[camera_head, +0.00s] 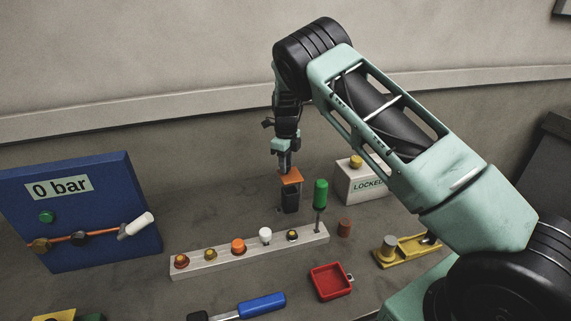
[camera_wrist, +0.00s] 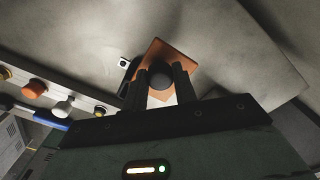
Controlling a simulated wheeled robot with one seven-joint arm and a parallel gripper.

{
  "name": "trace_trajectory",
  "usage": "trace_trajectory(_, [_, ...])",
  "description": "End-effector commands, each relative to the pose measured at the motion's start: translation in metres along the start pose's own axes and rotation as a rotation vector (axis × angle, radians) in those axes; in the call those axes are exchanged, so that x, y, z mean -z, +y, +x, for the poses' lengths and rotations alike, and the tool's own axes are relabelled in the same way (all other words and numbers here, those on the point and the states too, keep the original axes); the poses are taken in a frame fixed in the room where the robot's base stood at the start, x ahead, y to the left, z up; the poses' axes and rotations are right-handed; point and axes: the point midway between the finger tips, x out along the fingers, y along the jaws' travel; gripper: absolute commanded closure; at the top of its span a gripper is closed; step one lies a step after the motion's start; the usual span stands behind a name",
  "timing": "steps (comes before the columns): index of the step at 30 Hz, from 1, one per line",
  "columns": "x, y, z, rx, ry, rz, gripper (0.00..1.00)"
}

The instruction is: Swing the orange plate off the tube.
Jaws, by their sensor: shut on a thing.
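The orange plate (camera_head: 291,178) lies over the top of a short dark upright tube (camera_head: 291,201), behind the white strip of knobs. My gripper (camera_head: 285,167) points down onto the plate from above. In the wrist view the orange plate (camera_wrist: 155,52) shows past the fingertips. My gripper (camera_wrist: 161,77) is shut on a dark round knob (camera_wrist: 161,79) on the plate, one finger on each side. Part of the tube (camera_wrist: 127,73) shows to the left of the plate; its mouth is hidden.
A white box marked LOCKED (camera_head: 362,184) stands close to the right of the tube. In front are a white strip with several knobs (camera_head: 220,262), a green-handled upright tool (camera_head: 320,194) and a red tray (camera_head: 330,282). A blue "0 bar" panel (camera_head: 85,190) stands left.

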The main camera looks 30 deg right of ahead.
Motion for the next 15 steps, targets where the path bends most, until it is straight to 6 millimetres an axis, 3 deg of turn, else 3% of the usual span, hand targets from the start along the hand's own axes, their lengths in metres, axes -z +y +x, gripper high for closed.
trace_trajectory(7, [-0.0003,-0.0006,-0.001,0.001,-0.002,-0.001,1.0])
trace_trajectory(8, [-0.0003,-0.0006,-0.001,0.001,-0.002,-0.001,0.64])
trace_trajectory(9, [-0.0003,-0.0005,-0.001,0.001,-0.002,-0.001,0.53])
trace_trajectory(15, [-0.0001,-0.0003,-0.0005,0.001,-0.001,-0.001,0.5])
